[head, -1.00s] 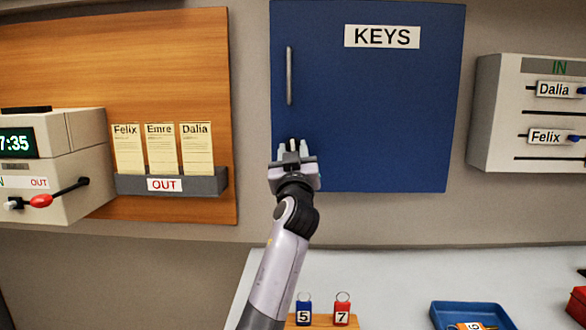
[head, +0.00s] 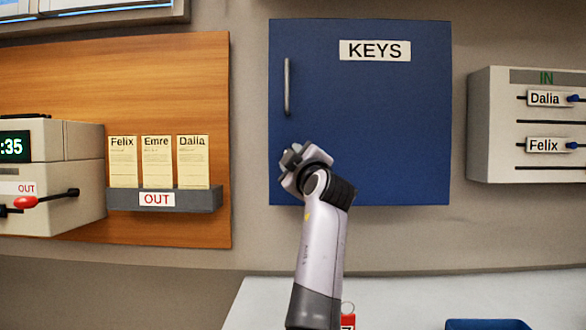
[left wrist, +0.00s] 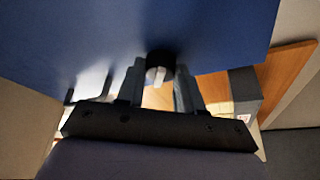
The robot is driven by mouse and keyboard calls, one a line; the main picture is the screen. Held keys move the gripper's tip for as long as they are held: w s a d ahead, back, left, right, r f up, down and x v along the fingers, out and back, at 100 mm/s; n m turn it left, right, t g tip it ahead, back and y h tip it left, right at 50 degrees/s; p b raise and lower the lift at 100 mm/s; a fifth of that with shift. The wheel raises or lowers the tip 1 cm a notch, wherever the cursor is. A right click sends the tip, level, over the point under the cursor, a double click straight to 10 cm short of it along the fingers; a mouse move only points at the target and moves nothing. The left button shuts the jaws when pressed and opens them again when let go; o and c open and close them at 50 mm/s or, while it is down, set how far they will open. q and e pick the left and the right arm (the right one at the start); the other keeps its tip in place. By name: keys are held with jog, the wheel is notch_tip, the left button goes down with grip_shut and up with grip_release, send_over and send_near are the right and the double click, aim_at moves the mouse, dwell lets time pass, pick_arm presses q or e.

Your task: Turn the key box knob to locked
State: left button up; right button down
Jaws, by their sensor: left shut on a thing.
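The blue key box (head: 400,130) with a KEYS label hangs on the wall, its door closed. My left gripper (head: 296,156) is at the lower left of the door, tilted to the left, and hides the knob in the head view. In the left wrist view the dark round knob (left wrist: 160,61) with a pale mark sits between the fingers of my left gripper (left wrist: 159,78), which is shut on it. I cannot tell from the pale mark which setting the knob is at. My right gripper is not in view.
A vertical bar handle (head: 287,87) is on the door above my gripper. A card rack (head: 165,200) marked OUT and a clock unit (head: 60,165) are at left. An IN board (head: 500,130) is at right. A pale counter (head: 400,300) lies below.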

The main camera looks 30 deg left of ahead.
pick_arm(q)
jog(key=n+g+p, duration=0.1)
jog(key=n, duration=0.1)
jog(key=n+p, duration=0.1)
jog(key=n, duration=0.2)
jog(key=n+g+h+p, duration=0.1)
jog(key=n, duration=0.1)
jog(key=shift+d+r+n+g+p, duration=0.1)
jog(key=shift+r+n+g+p, duration=0.2)
jog(key=shift+r+p, duration=0.1)
jog(key=shift+f, duration=0.1)
jog(key=o, duration=1)
jog(key=shift+o, duration=0.2)
